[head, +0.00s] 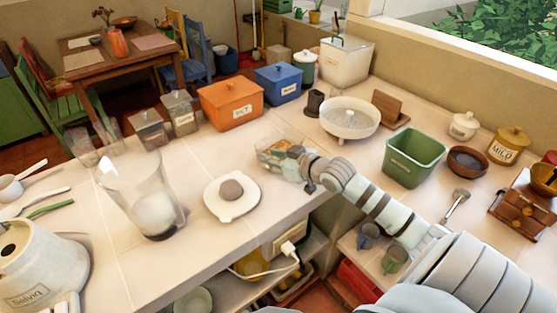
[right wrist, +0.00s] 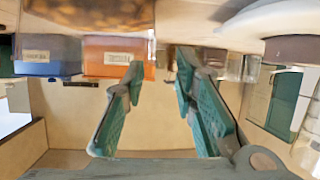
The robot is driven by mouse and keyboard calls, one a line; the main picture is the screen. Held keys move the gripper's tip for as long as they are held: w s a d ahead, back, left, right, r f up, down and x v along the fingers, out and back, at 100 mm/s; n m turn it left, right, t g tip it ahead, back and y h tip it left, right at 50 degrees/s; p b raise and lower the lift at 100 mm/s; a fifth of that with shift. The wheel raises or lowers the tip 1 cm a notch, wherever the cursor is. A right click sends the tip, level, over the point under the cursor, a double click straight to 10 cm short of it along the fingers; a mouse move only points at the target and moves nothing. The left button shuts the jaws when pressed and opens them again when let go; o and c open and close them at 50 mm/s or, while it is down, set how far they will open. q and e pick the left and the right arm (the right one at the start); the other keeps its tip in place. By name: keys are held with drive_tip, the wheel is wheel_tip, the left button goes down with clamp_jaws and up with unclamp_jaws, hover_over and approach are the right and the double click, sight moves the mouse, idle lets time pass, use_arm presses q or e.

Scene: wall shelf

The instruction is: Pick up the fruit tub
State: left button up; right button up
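The fruit tub (head: 270,153) is a small clear container with orange and green contents. Whether a finger touches the tub cannot be told. My left gripper is out of view.
An orange box (head: 232,107) and a blue box (head: 278,86) stand behind. The white dish (head: 232,196) and tall clear jar (head: 143,200) are left. A white footed bowl (head: 349,117) and green bin (head: 413,160) are right. The counter (head: 205,160) is bare around the tub.

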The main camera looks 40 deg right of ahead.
drive_tip(key=b+x, duration=0.1)
drive_tip(key=x, duration=0.3)
drive_tip(key=shift+d+f, duration=0.2)
drive_tip(key=shift+w+f, duration=0.1)
drive_tip(key=shift+w, duration=0.4)
clamp_jaws()
